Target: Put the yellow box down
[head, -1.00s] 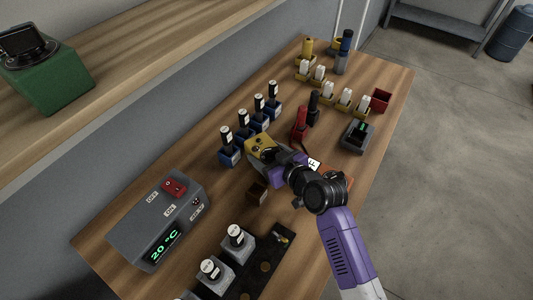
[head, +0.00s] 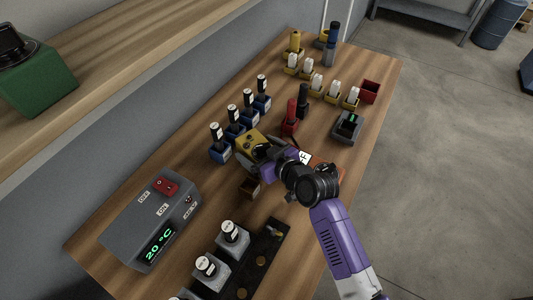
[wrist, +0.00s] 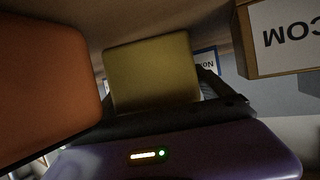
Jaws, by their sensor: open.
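The yellow box (head: 251,139) has dark round marks on its top and is at the middle of the table, right of the row of blue holders. It looks level and seems to sit on the wood, though its underside is hidden. My gripper (head: 260,151) is open around its near end, with a finger on either side. In the wrist view the yellow box (wrist: 150,72) is between the fingers, and a dark finger (wrist: 222,88) is beside it with a small gap.
Blue holders with bottles (head: 219,150) stand close left of the box. A grey heater (head: 150,222) stands front left.

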